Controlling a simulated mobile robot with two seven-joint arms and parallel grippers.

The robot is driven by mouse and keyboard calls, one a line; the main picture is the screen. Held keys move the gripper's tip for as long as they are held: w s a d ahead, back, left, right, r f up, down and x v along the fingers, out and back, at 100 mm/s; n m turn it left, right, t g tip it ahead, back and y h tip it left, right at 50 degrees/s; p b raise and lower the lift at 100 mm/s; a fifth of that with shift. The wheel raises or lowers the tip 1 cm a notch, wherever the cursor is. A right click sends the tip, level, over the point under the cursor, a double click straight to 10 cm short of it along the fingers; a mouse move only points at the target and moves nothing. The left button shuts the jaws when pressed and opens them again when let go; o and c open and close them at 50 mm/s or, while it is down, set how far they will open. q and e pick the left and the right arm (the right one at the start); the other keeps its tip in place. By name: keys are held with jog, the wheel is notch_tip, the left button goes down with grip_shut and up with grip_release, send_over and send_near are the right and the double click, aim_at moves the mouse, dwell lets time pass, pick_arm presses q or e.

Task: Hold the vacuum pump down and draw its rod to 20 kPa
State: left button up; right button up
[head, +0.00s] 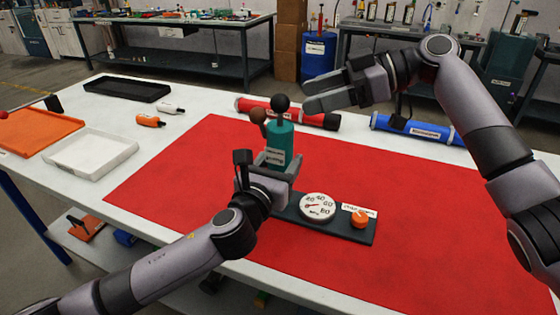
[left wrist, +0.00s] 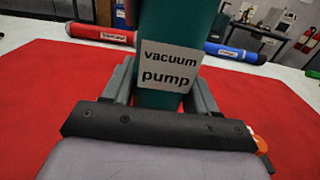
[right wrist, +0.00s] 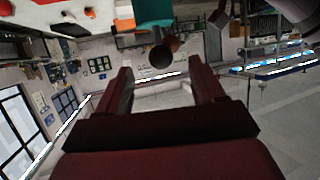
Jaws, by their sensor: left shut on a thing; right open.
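The teal vacuum pump (head: 280,138) stands upright on a dark base (head: 350,229) on the red mat. It has a label and a dark ball knob (head: 281,102) on top. A brown ball knob (head: 258,116) shows beside it. My left gripper (head: 277,172) is shut around the pump's lower body; the left wrist view shows the pump (left wrist: 165,30) between its fingers. The base also carries a white dial gauge (head: 318,206), whose reading I cannot make out, and an orange knob (head: 359,218). My right gripper (head: 312,95) is open and empty, above and right of the pump.
A red tube (head: 245,105) and a blue tube (head: 418,127) lie behind the mat (head: 430,200). A white tray (head: 90,152), an orange tray (head: 35,133), a black tray (head: 127,88) and two small bottles (head: 150,121) are at left. The mat's right side is clear.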

aim_at(280, 106)
jog(key=shift+x, duration=3.6)
